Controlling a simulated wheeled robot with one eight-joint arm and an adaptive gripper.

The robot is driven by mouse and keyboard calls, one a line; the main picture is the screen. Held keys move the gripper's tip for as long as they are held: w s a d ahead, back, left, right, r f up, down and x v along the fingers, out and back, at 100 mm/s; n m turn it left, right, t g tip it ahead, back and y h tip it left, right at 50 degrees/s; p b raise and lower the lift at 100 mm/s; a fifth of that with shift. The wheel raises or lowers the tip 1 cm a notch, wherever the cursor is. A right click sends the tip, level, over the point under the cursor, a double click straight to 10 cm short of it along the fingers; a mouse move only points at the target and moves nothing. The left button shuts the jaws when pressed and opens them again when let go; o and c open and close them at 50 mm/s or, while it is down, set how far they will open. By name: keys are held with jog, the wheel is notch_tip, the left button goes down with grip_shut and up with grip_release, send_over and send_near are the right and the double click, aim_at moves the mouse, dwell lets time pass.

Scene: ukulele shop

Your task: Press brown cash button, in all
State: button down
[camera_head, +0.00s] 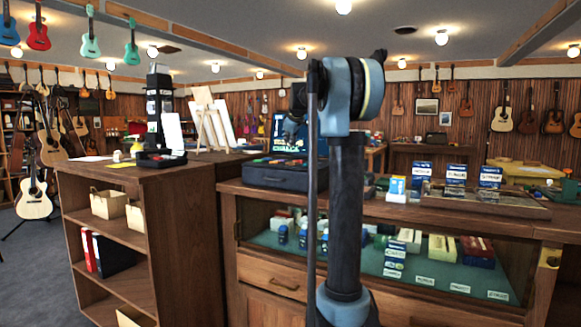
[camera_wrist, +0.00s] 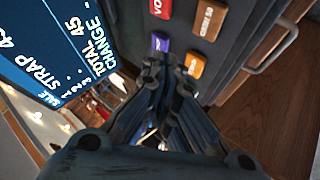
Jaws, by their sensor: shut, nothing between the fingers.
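The dark cash register (camera_head: 275,175) stands on the wooden counter in the head view, left of my arm, with small coloured buttons on top. In the wrist view its button panel (camera_wrist: 243,30) fills the top. An orange-brown button (camera_wrist: 208,20) bears lettering that looks like "CASH". A second orange-brown button (camera_wrist: 193,64) sits lower, its label unclear. A red button (camera_wrist: 160,7) and a purple button (camera_wrist: 160,42) are to their left. My gripper (camera_wrist: 166,62) is shut and empty, its tips in front of the panel near the purple and lower orange-brown buttons. Contact cannot be told.
The blue screen (camera_wrist: 60,45) shows "STRAP 45", "TOTAL 45" and "CHANGE -" close to my gripper's left. A glass-fronted display counter (camera_head: 400,265) is below my arm. Blue-and-white boxes (camera_head: 455,175) stand to the right. A wooden shelf unit (camera_head: 125,230) is at left.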

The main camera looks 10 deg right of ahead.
jog(key=shift+f, duration=2.75)
jog(key=shift+f, duration=0.1)
jog(key=shift+s+f, duration=0.1)
jog(key=shift+f, duration=0.1)
jog(key=shift+f, duration=0.5)
jog(key=shift+r, duration=0.2)
dwell(0.3)
jog(key=shift+r, duration=0.7)
jog(key=shift+r, duration=2.55)
